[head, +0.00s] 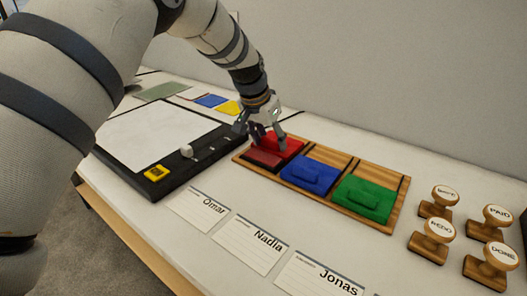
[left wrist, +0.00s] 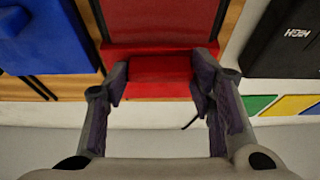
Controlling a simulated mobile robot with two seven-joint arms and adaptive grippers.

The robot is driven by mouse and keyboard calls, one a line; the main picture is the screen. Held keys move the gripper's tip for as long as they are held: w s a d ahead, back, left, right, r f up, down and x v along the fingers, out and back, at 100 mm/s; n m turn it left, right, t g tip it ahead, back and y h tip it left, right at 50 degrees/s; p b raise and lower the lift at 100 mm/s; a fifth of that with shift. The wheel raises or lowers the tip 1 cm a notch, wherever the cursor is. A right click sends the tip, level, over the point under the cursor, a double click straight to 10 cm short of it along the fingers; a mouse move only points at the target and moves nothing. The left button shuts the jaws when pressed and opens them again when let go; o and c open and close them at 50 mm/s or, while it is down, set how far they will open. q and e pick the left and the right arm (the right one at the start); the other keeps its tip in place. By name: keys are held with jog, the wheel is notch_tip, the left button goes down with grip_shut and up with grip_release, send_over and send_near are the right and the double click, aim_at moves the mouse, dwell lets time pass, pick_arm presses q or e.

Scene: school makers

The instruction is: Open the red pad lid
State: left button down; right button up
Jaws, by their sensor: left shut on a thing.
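The red pad (head: 263,159) sits in the left slot of a wooden tray (head: 398,210). It shows a darker red front part and a brighter red part (head: 294,146) behind it. My left gripper (head: 268,140) is over the pad and covers some of it. In the left wrist view, the fingers of my left gripper (left wrist: 160,76) are on both sides of a red bar (left wrist: 160,66) of the lid, with a red panel (left wrist: 160,20) beyond it. How far the lid is tilted is hard to tell. My right gripper is not in view.
A blue pad (head: 310,176) and a green pad (head: 364,202) sit to the right in the tray. Several stamps (head: 436,236) stand at right. Name cards (head: 254,243) lie in front. A black-framed white board (head: 147,135) is on the left.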

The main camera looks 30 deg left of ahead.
pick_arm(q)
jog(key=shift+w+d+f, duration=0.1)
jog(key=shift+w+f, duration=0.1)
jog(key=shift+w, duration=0.95)
jog(key=shift+s+r, duration=0.1)
jog(key=c, duration=0.7)
grip_release()
jog(key=v, duration=1.2)
